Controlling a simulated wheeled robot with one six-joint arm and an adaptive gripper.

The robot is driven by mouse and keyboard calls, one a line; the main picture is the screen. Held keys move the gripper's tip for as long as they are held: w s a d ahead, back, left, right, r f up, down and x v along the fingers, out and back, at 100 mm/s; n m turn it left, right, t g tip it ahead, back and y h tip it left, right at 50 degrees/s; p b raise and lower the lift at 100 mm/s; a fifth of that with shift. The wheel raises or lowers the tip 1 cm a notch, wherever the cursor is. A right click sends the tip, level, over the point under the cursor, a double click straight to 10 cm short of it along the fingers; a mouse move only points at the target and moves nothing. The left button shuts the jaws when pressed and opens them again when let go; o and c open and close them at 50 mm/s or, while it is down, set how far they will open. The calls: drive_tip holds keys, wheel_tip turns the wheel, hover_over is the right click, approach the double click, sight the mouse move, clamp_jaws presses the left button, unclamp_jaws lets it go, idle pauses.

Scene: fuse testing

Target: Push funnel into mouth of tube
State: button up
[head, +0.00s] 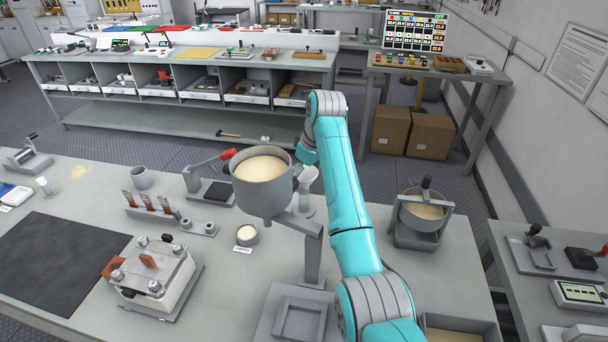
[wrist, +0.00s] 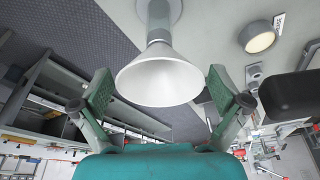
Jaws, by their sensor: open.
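The pale funnel (wrist: 160,80) is between the spread fingers of my gripper (wrist: 159,76) in the wrist view, its wide mouth toward the camera. Gaps show between it and both fingers. Its narrow end meets the tube (wrist: 158,16), which stands on a round base. I cannot tell how deep the funnel sits in the tube. In the head view the funnel (head: 308,176) and tube (head: 306,204) show upright between the grey hopper and my teal arm.
A sand pot (head: 422,212) in a frame stands right of my arm.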

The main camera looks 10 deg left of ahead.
sight(310, 182)
drive_tip(key=shift+r, duration=0.1)
drive_tip(key=shift+v, duration=3.65)
